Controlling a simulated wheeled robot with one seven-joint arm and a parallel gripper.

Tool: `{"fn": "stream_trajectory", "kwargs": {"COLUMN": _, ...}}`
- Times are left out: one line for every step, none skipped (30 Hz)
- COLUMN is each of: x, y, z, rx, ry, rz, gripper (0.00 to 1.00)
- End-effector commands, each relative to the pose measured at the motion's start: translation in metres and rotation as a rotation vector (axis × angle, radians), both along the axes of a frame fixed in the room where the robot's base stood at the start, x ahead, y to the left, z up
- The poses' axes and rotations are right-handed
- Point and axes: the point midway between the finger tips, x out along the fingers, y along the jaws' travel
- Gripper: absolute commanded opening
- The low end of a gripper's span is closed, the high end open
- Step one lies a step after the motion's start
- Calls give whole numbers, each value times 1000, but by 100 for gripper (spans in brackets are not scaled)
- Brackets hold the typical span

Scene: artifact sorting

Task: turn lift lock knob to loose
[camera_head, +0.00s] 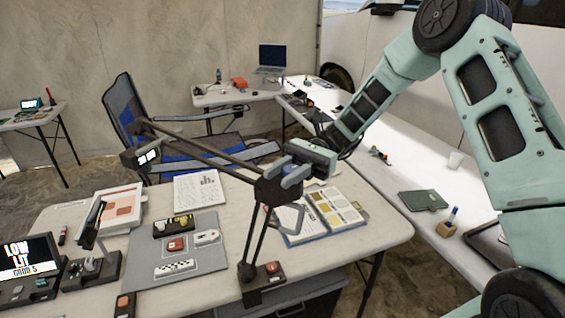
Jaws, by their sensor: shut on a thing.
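A dark jointed lamp stand rises from a clamp base (263,286) at the table's front edge. Its thin double rods (253,228) lead up to a dark joint block (270,192), and a long arm (200,150) runs up and left to a lamp head with a lit white face (147,157). My gripper (290,177) comes in from the upper right, its grey fingers closed at the right side of the joint block. The lift lock knob appears to be between the fingers; they hide most of it, so its turn position cannot be told.
A blue folding chair (125,105) stands behind. A long side table (410,172) runs along the right.

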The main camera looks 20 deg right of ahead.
Motion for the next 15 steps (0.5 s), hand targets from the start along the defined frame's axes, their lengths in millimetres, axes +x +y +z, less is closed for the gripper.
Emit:
{"fn": "stream_trajectory", "kwargs": {"x": 1, "y": 0, "z": 4, "rx": 3, "ry": -1, "rz": 43, "gripper": 7}}
{"fn": "stream_trajectory", "kwargs": {"x": 0, "y": 0, "z": 3, "rx": 3, "ry": 1, "rz": 72, "gripper": 7}}
{"fn": "stream_trajectory", "kwargs": {"x": -1, "y": -1, "z": 3, "rx": 3, "ry": -1, "rz": 108, "gripper": 7}}
{"fn": "stream_trajectory", "kwargs": {"x": -1, "y": -1, "z": 3, "rx": 3, "ry": -1, "rz": 136, "gripper": 7}}
{"fn": "stream_trajectory", "kwargs": {"x": -2, "y": -1, "z": 3, "rx": 4, "ry": -1, "rz": 162, "gripper": 7}}
{"fn": "stream_trajectory", "kwargs": {"x": -3, "y": -2, "z": 3, "rx": 3, "ry": -1, "rz": 197, "gripper": 7}}
{"fn": "stream_trajectory", "kwargs": {"x": -3, "y": -2, "z": 3, "rx": 3, "ry": -1, "rz": 223, "gripper": 7}}
{"fn": "stream_trajectory", "kwargs": {"x": -3, "y": -2, "z": 2, "rx": 2, "ry": 0, "rz": 246, "gripper": 7}}
{"fn": "stream_trajectory", "kwargs": {"x": -4, "y": -3, "z": 2, "rx": 2, "ry": 0, "rz": 277, "gripper": 7}}
{"fn": "stream_trajectory", "kwargs": {"x": -4, "y": -3, "z": 2, "rx": 2, "ry": -1, "rz": 299, "gripper": 7}}
{"fn": "stream_trajectory", "kwargs": {"x": -5, "y": -3, "z": 2, "rx": 3, "ry": 0, "rz": 321, "gripper": 7}}
{"fn": "stream_trajectory", "kwargs": {"x": -5, "y": -4, "z": 2, "rx": 3, "ry": 0, "rz": 349, "gripper": 7}}
{"fn": "stream_trajectory", "kwargs": {"x": -5, "y": -4, "z": 2, "rx": 3, "ry": 0, "rz": 367, "gripper": 7}}
{"fn": "stream_trajectory", "kwargs": {"x": -6, "y": -5, "z": 2, "rx": 3, "ry": 0, "rz": 385, "gripper": 7}}
{"fn": "stream_trajectory", "kwargs": {"x": -6, "y": -5, "z": 2, "rx": 3, "ry": 0, "rz": 407, "gripper": 7}}
